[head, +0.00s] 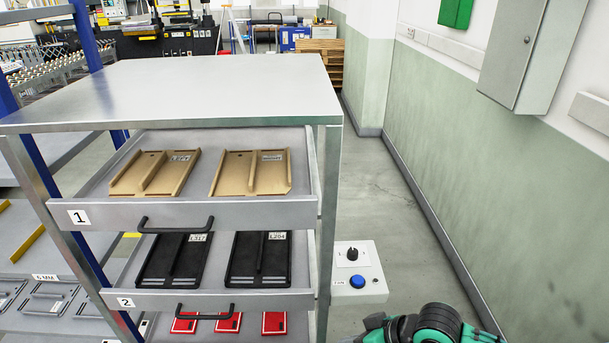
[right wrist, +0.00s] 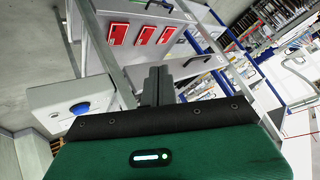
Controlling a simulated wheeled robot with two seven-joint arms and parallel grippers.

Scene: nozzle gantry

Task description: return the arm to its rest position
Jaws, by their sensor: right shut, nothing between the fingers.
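My right arm (head: 430,325), green and black, shows at the bottom edge of the head view, right of the drawer cabinet. Its fingers are not visible there. In the right wrist view my right gripper (right wrist: 159,80) is shut with nothing between its dark fingers. Beyond it in that view are the cabinet and a drawer with red plates (right wrist: 143,35). The grey control box (right wrist: 85,103) with a blue button is to the left of the fingers. I cannot tell whether the gripper touches anything. My left gripper is in neither view.
The steel cabinet (head: 190,85) has open drawers: drawer 1 (head: 260,212) holds two tan trays, drawer 2 (head: 215,300) two black ones. The control box (head: 358,280) is fixed at its right side. Floor (head: 385,215) is clear between cabinet and right wall (head: 480,180).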

